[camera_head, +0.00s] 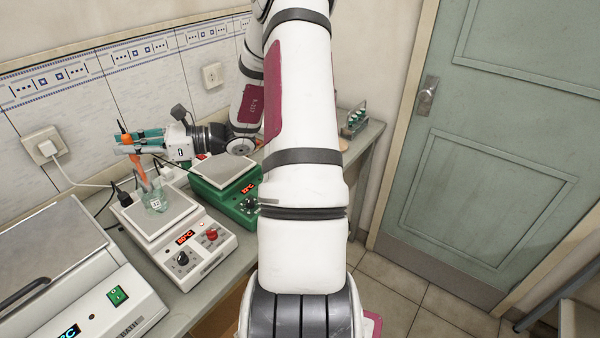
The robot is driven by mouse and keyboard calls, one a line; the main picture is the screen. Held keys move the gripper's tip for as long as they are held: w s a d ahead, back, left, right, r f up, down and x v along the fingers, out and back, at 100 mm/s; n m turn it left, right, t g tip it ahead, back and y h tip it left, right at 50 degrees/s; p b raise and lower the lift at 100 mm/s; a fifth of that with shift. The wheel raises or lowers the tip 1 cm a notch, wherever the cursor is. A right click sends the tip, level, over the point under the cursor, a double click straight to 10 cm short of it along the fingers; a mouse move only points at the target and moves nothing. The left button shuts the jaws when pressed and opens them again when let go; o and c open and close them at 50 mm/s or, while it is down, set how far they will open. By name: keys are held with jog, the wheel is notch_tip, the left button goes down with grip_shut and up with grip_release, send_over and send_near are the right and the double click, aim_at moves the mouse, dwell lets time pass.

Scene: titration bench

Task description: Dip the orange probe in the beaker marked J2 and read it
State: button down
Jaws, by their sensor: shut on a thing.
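My gripper (122,144) reaches in from the right over the bench and is shut on the orange probe (136,162). The probe hangs down steeply, slightly tilted, with its lower end at the glass beaker (157,198). A small label shows on the beaker's side; its marking is too small to read surely. The beaker stands on the pale plate of a white hotplate (190,235). From this angle I cannot tell how deep the probe's tip is. A dark cable runs near the gripper.
A green hotplate (228,190) with a lit display stands to the right. A white water bath (110,300) is at lower left. A plugged wall socket (42,145) and a small rack of vials (354,121) sit farther back. A closed green door (490,170) is at right.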

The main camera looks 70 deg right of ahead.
jog(key=shift+r+p, duration=1.8)
jog(key=shift+r, duration=1.35)
